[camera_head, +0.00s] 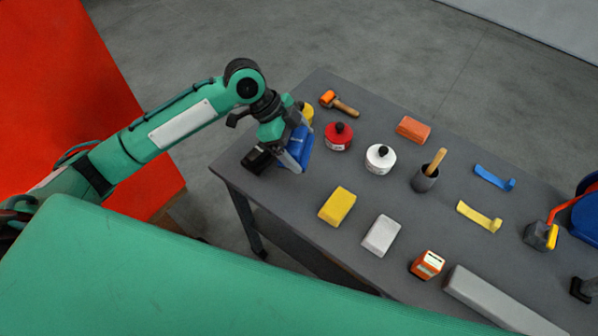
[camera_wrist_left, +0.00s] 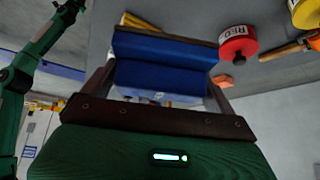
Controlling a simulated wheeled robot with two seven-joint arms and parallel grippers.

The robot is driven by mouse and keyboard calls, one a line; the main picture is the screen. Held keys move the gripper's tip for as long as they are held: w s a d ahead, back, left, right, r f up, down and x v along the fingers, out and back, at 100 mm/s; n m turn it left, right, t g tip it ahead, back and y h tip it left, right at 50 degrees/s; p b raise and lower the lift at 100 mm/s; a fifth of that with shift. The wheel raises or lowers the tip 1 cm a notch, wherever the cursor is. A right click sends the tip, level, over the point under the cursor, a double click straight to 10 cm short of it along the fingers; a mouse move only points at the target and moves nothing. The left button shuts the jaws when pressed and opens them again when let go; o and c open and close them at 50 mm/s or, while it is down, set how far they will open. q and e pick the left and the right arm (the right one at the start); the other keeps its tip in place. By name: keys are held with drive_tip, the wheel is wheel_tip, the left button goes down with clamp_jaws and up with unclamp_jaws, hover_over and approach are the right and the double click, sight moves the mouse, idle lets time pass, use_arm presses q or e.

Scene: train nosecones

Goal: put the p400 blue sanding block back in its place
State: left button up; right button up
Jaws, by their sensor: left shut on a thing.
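The blue sanding block (camera_head: 300,147) is held in my left gripper (camera_head: 292,155) at the far left end of the grey table. My left gripper is shut on it. In the left wrist view the blue block (camera_wrist_left: 165,75) fills the space between the fingers, with a brown strip along its upper edge. I cannot tell whether it touches the table. No grade marking on it is readable. My right gripper does not show. No place marked for the block can be made out.
On the table (camera_head: 300,215) stand a red can (camera_head: 338,137), a white can (camera_head: 380,159), a yellow block (camera_head: 337,206), a grey block (camera_head: 381,236), an orange block (camera_head: 414,129) and a dark cup (camera_head: 425,180). A partly hidden yellow can (camera_head: 307,112) is behind my gripper.

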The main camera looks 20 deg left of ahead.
use_arm(q)
wheel_tip(320, 180, down, 9)
drive_tip(key=shift+w+f+p, duration=0.15)
drive_tip(key=shift+p, duration=0.8)
drive_tip(key=shift+f, duration=0.3)
wheel_tip(320, 180, down, 4)
drive_tip(key=shift+r+p, duration=0.25)
drive_tip(key=shift+p, duration=0.25)
drive_tip(key=shift+f, duration=0.4)
drive_tip(key=o, duration=0.6)
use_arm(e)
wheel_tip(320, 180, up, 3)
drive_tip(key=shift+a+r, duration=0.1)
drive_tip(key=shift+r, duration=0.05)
